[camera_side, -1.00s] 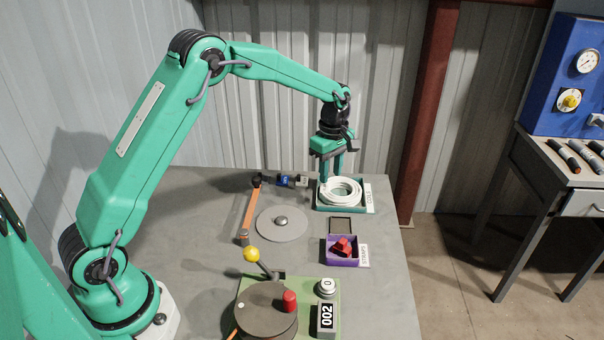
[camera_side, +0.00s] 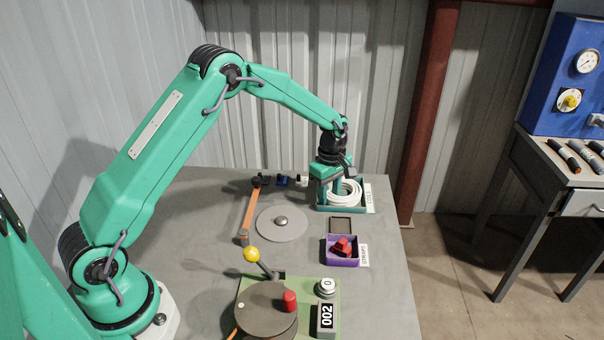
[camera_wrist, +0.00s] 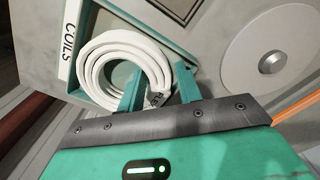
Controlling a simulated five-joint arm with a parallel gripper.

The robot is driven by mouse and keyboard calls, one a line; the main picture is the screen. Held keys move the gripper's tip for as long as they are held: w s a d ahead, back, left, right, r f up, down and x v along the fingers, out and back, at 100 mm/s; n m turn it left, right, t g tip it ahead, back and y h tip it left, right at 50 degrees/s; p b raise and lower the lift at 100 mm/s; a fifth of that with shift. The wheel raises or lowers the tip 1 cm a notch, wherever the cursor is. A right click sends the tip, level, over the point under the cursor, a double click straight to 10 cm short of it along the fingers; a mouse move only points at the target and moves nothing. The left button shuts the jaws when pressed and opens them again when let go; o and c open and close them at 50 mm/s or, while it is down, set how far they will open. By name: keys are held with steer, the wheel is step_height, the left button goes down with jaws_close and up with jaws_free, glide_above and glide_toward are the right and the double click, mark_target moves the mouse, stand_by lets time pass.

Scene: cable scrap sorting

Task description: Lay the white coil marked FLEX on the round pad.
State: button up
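The white coil (camera_side: 345,190) lies in a teal tray (camera_side: 326,208) labelled COILS. It also shows in the wrist view (camera_wrist: 101,55), with a small tag (camera_wrist: 157,98) whose lettering I cannot read. My gripper (camera_wrist: 160,68) is lowered at the coil, with one finger inside its hole and the other outside. The coil's wall stands between the fingers, which look apart and not clearly pressed on it. In the side view my gripper (camera_side: 329,190) hides part of the coil. A flat grey round pad (camera_side: 268,228) with a metal knob at its centre is bare.
An orange bar (camera_side: 250,213) lies left of the pad, with small blue and white connectors (camera_side: 283,181) behind. A square dark-framed plate (camera_side: 347,226) and a purple bin (camera_side: 343,259) with red scraps stand to the right. A yellow-knobbed lever (camera_side: 252,254) rises in front.

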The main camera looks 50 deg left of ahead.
steer(key=shift+c, duration=0.4)
steer(key=c, duration=0.7)
steer(key=shift+o, duration=0.2)
steer(key=shift+r, duration=0.25)
steer(key=shift+r, duration=1.25)
steer(key=shift+s+a+r, duration=0.15)
steer(key=shift+s+r, duration=0.05)
steer(key=shift+s, duration=0.55)
steer(key=s, duration=0.5)
steer(key=s+a, duration=0.1)
steer(key=s, duration=1.1)
steer(key=shift+s+a+r, duration=0.25)
steer(key=shift+a+r, duration=0.15)
